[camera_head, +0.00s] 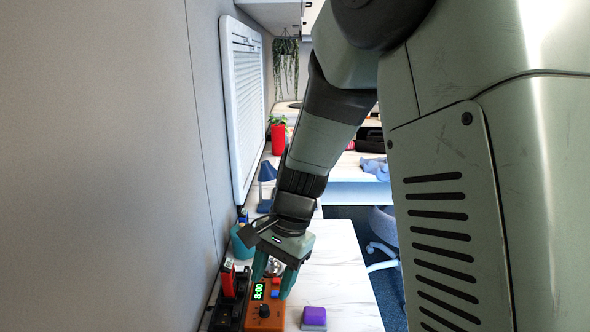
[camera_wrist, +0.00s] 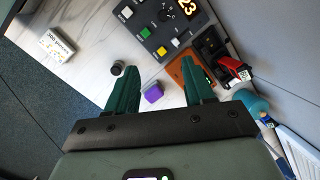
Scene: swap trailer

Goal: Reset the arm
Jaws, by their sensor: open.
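My gripper (camera_head: 274,278) points down over the white marble-patterned desk (camera_head: 338,262) in the head view. Its two green fingers are apart, with nothing held between them. An orange box (camera_head: 266,314) with a green "8:00" display and a dark knob sits right below the fingers. In the wrist view my gripper (camera_wrist: 157,72) is also open, with the orange box (camera_wrist: 180,70) partly hidden behind the right finger. A purple block (camera_wrist: 153,93) lies on the desk between the fingers in that view, and shows right of the orange box in the head view (camera_head: 314,314).
A black charger (camera_wrist: 212,43) holds a red battery (camera_wrist: 231,66) beside the orange box. A dark control panel (camera_wrist: 160,22) with buttons and lit digits stands nearby. A teal cup (camera_head: 241,245) stands near the wall. A white box (camera_wrist: 57,46) lies near the desk edge.

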